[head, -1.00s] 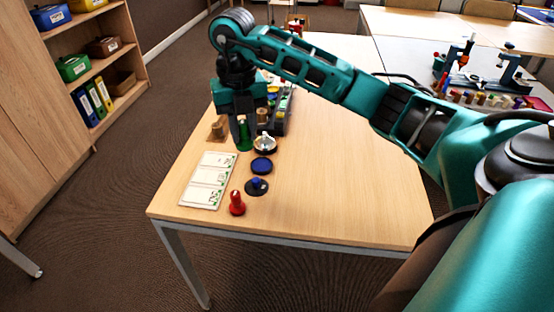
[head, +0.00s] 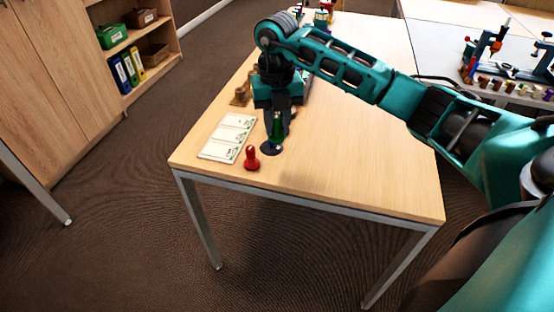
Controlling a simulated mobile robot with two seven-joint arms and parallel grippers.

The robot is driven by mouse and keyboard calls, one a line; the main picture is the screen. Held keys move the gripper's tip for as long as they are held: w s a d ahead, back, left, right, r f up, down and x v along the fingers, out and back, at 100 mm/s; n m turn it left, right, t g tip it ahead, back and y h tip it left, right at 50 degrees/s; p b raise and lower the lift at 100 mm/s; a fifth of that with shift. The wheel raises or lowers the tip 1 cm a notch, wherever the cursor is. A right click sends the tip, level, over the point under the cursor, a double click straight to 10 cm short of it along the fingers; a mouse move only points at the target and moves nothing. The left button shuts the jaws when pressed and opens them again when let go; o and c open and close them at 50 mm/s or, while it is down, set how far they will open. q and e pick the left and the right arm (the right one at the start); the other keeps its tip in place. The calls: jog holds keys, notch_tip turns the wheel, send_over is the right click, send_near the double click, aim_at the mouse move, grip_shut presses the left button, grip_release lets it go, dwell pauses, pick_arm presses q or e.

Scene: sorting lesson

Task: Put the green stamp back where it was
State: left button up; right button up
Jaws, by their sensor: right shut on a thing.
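The green stamp (head: 277,128) is upright in my right gripper (head: 277,115), which is shut on it near the front left part of the table. In the head view its lower end overlaps the dark round base of the blue stamp (head: 270,148); I cannot tell whether they touch. The red stamp (head: 252,159) stands upright just left and in front of that base. A white sheet with printed boxes (head: 229,136) lies to the left. The blue pad and the silver item behind are hidden by the gripper. My left gripper is not in view.
The wooden table (head: 365,155) is clear to the right of the stamps. Wooden pieces (head: 240,95) stand behind the sheet. A second table (head: 420,35) at the back right holds a rack of coloured pieces (head: 505,84). A shelf (head: 155,75) stands at the left.

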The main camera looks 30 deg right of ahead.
notch_tip(320, 180, down, 6)
jog(key=shift+f, duration=0.1)
notch_tip(320, 180, down, 4)
jog(key=shift+r+b, duration=0.1)
jog(key=shift+b, duration=0.5)
jog(key=shift+f, duration=0.3)
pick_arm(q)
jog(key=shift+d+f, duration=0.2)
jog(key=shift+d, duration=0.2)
pick_arm(e)
jog(key=shift+f, duration=0.1)
jog(key=o, duration=0.8)
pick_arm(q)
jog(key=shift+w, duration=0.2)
pick_arm(e)
jog(key=shift+o, duration=0.2)
